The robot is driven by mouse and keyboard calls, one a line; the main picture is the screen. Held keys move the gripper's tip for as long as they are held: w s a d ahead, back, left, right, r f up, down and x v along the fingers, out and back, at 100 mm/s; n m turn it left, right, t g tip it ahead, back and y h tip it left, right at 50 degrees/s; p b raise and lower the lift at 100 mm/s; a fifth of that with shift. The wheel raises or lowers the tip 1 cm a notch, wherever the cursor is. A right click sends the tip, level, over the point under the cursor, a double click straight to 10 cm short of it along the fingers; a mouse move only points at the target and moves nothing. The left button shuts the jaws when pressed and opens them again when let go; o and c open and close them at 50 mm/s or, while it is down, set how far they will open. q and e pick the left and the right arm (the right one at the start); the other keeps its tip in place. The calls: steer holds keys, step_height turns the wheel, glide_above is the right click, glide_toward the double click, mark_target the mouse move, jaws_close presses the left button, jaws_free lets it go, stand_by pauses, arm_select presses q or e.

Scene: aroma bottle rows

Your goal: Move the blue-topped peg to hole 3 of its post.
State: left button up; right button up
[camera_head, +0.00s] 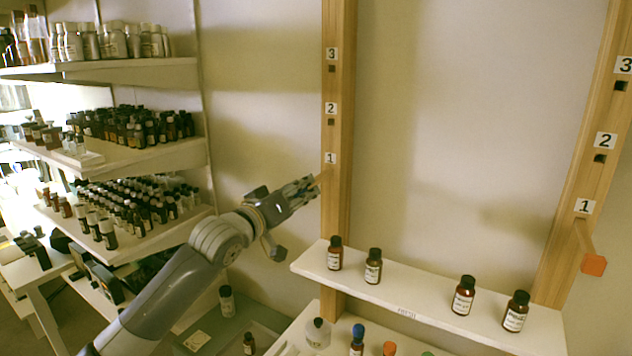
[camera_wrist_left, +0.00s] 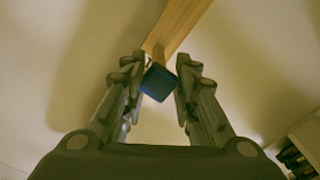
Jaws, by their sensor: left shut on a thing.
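The left wooden post (camera_head: 338,120) has holes labelled 1, 2 and 3 from bottom to top; hole 3 (camera_head: 332,69) and hole 2 (camera_head: 331,122) look empty. My left gripper (camera_head: 312,184) is at the post by label 1, just below it. In the left wrist view my left gripper (camera_wrist_left: 160,80) is shut on the blue-topped peg (camera_wrist_left: 158,83), its blue top between the fingers and the post (camera_wrist_left: 180,25) behind. The head view hides the blue top behind the fingers. I cannot tell how deep the peg sits in hole 1. My right gripper is not in view.
The right post (camera_head: 585,160) has an orange-topped peg (camera_head: 594,265) at hole 1. A white shelf (camera_head: 420,318) with several brown bottles runs between the posts, below my gripper. Racks of bottles (camera_head: 130,160) stand at the left. The wall area between the posts is clear.

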arm_select(q)
steer(key=shift+s+a+f, duration=0.1)
steer(key=shift+f, duration=0.05)
steer(key=shift+p+v, duration=0.4)
steer(key=shift+v, duration=0.85)
steer(key=shift+p+v, duration=0.7)
steer(key=shift+v, duration=1.9)
steer(key=shift+r, duration=0.2)
step_height(320, 180, up, 24)
steer(key=s+a+p, duration=0.2)
steer(key=s+p, duration=0.1)
steer(key=shift+a+r+g, duration=0.2)
steer(key=shift+a+g, duration=0.1)
